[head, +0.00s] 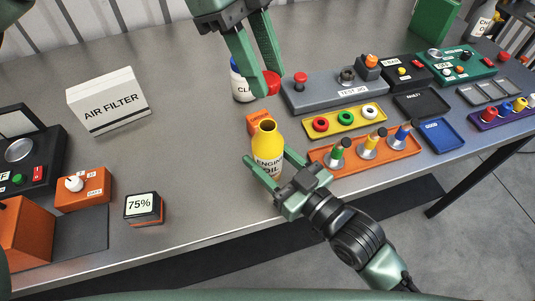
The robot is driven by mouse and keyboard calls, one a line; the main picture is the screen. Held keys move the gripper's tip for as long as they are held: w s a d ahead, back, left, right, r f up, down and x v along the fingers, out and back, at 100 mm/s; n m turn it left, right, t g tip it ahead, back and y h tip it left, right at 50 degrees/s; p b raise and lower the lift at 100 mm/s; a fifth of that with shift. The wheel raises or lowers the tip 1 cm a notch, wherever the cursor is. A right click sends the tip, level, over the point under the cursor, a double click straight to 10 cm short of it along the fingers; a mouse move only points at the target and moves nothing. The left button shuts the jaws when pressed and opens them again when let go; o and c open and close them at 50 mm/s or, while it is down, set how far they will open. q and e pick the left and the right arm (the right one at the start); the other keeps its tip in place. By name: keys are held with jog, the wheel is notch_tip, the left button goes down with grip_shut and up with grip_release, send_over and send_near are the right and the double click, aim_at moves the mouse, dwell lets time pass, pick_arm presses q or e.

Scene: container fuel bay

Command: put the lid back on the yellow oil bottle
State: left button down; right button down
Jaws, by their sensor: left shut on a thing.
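The yellow oil bottle (267,146) stands upright near the table's front edge. Its neck is uncovered and shows a dark opening. My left gripper (264,82) is above and behind it, at the top of the picture, pointing down. It is shut on a red lid (272,83), partly hidden by the fingers, and holds it apart from the bottle. My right gripper (267,158) comes in from the lower right, with one finger on each side of the bottle's lower part. Whether these fingers press on the bottle cannot be seen.
A white bottle (238,84) stands close behind my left gripper. An orange piece (254,120) lies behind the oil bottle. An orange tray (340,160), a yellow tray (342,124) and a grey test jig (335,92) stand to the right.

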pick_arm(q)
send_over(274, 130)
jog(key=w+a, duration=0.1)
jog(key=a, duration=0.1)
jog(key=shift+w+d+f, duration=0.1)
jog(key=shift+f, duration=1.15)
jog(key=shift+w+d+f, duration=0.1)
jog(key=shift+f, duration=1.1)
jog(key=shift+f, duration=0.1)
jog(key=shift+f, duration=0.8)
jog(key=shift+f, duration=0.55)
